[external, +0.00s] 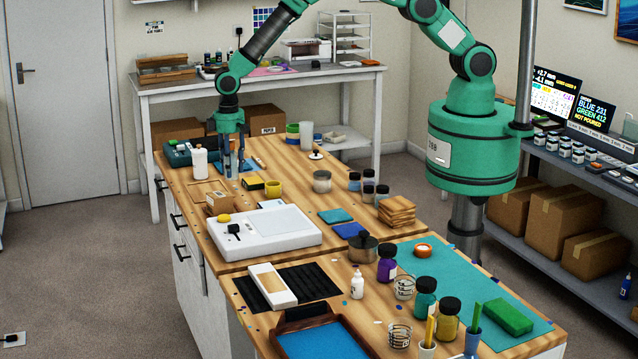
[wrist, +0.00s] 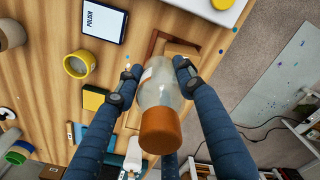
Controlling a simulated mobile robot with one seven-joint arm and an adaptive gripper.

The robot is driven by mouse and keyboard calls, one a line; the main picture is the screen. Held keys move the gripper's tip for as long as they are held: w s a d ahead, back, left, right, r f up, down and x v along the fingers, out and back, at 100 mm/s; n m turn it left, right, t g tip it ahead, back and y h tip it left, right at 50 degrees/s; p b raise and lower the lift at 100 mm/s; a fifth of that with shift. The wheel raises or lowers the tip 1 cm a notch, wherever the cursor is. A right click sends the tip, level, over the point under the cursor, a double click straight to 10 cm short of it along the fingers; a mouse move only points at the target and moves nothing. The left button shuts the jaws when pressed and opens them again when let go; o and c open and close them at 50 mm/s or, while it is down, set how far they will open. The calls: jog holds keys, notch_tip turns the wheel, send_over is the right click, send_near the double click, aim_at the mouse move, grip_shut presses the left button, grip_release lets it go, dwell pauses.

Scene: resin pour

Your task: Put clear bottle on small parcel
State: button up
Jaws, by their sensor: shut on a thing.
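The clear bottle (wrist: 160,92) with an orange-brown cap is between the two fingers of my gripper (wrist: 153,77) in the wrist view, its cap end toward the camera. My gripper is shut on it. In the external view my gripper (external: 231,165) points down over the far left part of the bench; the bottle is hard to make out there. The small parcel (external: 221,202), a brown box, lies nearer the camera, beside the white device. In the wrist view the parcel (wrist: 181,52) is partly hidden behind the bottle and right finger.
A white bottle (external: 200,160) stands just left of my gripper. A yellow cup (external: 273,188) and a sponge (external: 253,182) sit to the right. The white device (external: 265,232) stands close to the parcel. The bench's left edge is near.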

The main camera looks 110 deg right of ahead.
jog(key=shift+w+d+f+p, duration=0.1)
jog(key=shift+w+d, duration=0.05)
jog(key=shift+w, duration=0.65)
jog(key=shift+w+d+f+p, duration=0.1)
jog(key=shift+w+d, duration=0.1)
jog(key=shift+w, duration=0.55)
jog(key=shift+w+d+p, duration=0.1)
jog(key=shift+w+d, duration=0.05)
jog(key=shift+w, duration=0.65)
jog(key=shift+f+p, duration=0.5)
jog(key=shift+f, duration=1.2)
jog(key=shift+f, duration=0.1)
jog(key=shift+f+b, duration=0.3)
jog(key=shift+b, duration=0.05)
jog(key=shift+f, duration=0.2)
jog(key=o, duration=1.4)
jog(key=shift+o, duration=0.2)
jog(key=shift+s, duration=0.1)
